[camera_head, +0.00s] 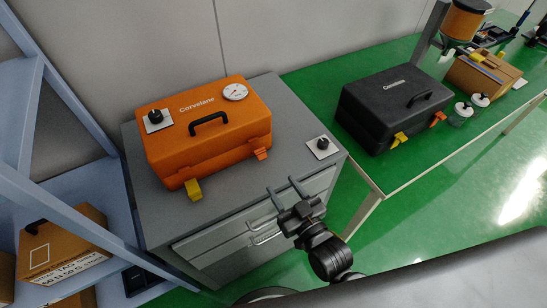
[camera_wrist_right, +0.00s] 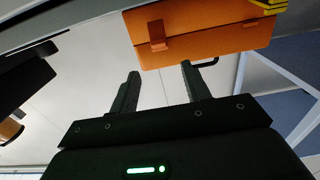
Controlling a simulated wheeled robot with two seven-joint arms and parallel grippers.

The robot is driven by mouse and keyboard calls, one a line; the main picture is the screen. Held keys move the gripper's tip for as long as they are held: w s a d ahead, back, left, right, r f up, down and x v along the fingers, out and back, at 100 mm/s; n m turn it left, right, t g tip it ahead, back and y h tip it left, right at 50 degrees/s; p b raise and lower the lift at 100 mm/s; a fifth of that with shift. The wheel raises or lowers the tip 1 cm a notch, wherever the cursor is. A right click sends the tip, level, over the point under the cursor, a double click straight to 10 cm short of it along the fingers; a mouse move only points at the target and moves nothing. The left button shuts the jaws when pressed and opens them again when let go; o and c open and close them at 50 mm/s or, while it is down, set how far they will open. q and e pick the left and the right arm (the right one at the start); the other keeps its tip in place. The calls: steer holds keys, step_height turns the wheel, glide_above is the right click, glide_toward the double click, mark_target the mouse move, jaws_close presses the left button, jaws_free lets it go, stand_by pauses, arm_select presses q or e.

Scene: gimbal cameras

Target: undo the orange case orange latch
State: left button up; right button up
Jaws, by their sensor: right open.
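The orange case (camera_head: 208,126) lies closed on the grey cabinet in the head view, with a black handle and a dial on its lid. Its orange latch (camera_head: 261,154) is on the front face at the right, and its yellow latch (camera_head: 193,189) is at the front left. My right gripper (camera_head: 284,188) is open and empty, in front of the cabinet and below the orange latch, apart from it. In the right wrist view the open fingers (camera_wrist_right: 160,82) point toward the case (camera_wrist_right: 205,42), with the orange latch (camera_wrist_right: 157,34) beyond them. My left gripper is out of view.
The grey cabinet (camera_head: 300,110) has a black knob on a white plate (camera_head: 322,147) at its right corner. A black case (camera_head: 395,108) with yellow and orange latches stands on the green table (camera_head: 318,82). A blue shelf frame (camera_head: 60,95) stands at the left.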

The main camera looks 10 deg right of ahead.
mark_target(262, 156)
steer(key=p+x, duration=0.2)
steer(key=x, duration=0.8)
steer(key=shift+w+a, duration=0.1)
steer(key=shift+w, duration=0.3)
